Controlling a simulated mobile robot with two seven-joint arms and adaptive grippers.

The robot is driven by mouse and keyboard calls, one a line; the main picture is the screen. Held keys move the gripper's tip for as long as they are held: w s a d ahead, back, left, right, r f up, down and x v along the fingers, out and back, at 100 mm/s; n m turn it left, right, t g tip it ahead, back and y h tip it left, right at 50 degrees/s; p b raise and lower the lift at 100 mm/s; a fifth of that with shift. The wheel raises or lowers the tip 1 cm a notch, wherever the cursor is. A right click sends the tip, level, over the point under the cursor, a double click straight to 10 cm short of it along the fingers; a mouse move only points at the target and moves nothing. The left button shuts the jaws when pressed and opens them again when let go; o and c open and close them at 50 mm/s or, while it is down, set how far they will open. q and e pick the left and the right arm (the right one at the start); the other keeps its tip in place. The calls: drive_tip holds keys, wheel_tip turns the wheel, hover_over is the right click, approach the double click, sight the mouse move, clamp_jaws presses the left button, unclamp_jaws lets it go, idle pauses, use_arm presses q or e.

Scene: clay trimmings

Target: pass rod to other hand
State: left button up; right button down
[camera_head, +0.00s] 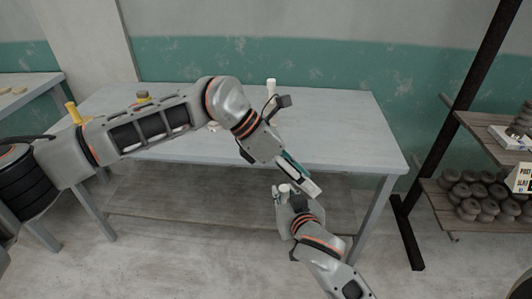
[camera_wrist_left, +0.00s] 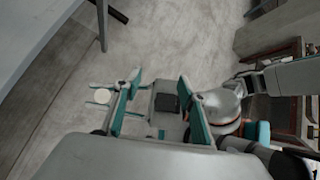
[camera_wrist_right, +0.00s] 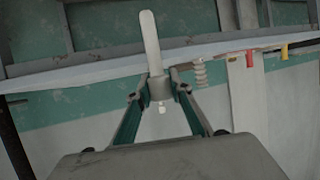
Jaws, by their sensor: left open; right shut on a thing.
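The pale rod (camera_wrist_right: 150,40) is held in my right gripper (camera_wrist_right: 160,85) and sticks out past its fingertips in the right wrist view. In the head view its white end (camera_head: 284,188) shows at the right gripper (camera_head: 282,196), in front of the table. My left gripper (camera_head: 300,180) is open and hangs just above and beside it, pointing down. In the left wrist view the rod's round end (camera_wrist_left: 102,96) lies just left of the left finger, outside the gap of the open left gripper (camera_wrist_left: 158,100). Contact between left gripper and rod cannot be told.
The grey table (camera_head: 345,130) stands behind the grippers. A white cylinder (camera_head: 271,86), a yellow-handled item (camera_head: 72,112) and a small brownish block (camera_head: 142,97) are on it. A shelf with several dark rounded pieces (camera_head: 470,200) stands at right. The floor in front is clear.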

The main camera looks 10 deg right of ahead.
sight(285, 188)
use_arm(q)
drive_tip(key=w+a+r+t+y, duration=0.2)
drive_tip(key=w+a+t+y, duration=0.1)
drive_tip(key=w+a, duration=0.45)
drive_tip(key=shift+m+y, duration=0.3)
drive_tip(key=shift+m, duration=0.1)
drive_tip(key=x, duration=1.2)
drive_tip(key=shift+d, duration=0.4)
drive_tip(key=shift+w, duration=0.1)
drive_tip(key=c, duration=1.1)
drive_tip(key=o, duration=1.1)
